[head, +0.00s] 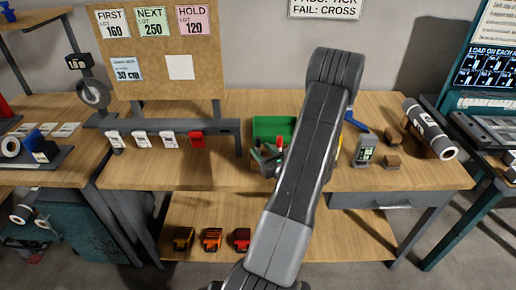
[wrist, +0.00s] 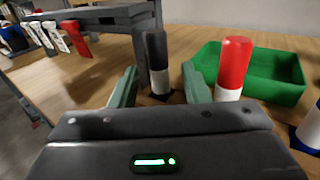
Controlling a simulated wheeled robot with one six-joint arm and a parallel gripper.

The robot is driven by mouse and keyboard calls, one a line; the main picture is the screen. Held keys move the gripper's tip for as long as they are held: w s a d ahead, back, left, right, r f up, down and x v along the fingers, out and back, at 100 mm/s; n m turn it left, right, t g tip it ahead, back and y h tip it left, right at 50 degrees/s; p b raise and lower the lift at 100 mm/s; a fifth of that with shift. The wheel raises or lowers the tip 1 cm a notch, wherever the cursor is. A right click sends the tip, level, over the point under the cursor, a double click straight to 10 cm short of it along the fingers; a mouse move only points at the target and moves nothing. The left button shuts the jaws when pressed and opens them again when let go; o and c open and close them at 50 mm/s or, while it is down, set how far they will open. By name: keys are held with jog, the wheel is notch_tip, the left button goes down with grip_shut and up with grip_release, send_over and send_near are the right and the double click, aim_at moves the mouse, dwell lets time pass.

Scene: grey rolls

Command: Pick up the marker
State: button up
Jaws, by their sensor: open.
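A marker with a black top and white lower part (wrist: 156,52) stands upright in the wrist view, between and just beyond the two green fingers of my gripper (wrist: 160,72). The fingers are open, with a gap on each side of it; I cannot tell whether they reach around it. A red-topped marker (wrist: 235,65) stands close to the right of the right finger. A blue-and-white one (wrist: 308,130) is cut off at the right edge. In the head view the red-topped marker (head: 278,143) shows beside my arm, which partly hides this area.
A green tray (wrist: 265,80) sits behind the red-topped marker. A dark rail (head: 170,126) with white and red clips stands to the left on the wooden bench. A handheld meter (head: 364,149), small wooden blocks (head: 392,161) and a grey roll (head: 428,128) lie to the right.

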jog(key=shift+p+x, duration=0.3)
jog(key=shift+x, duration=1.3)
jog(key=shift+s, duration=0.1)
grip_shut()
jog(key=shift+r+b, duration=0.5)
jog(key=shift+r, duration=4.45)
jog(key=c, duration=0.7)
grip_release()
grip_shut()
notch_tip(320, 180, up, 7)
jog(key=p, duration=0.4)
send_over(260, 148)
jog(key=shift+w+a, duration=0.35)
jog(key=shift+w, duration=0.05)
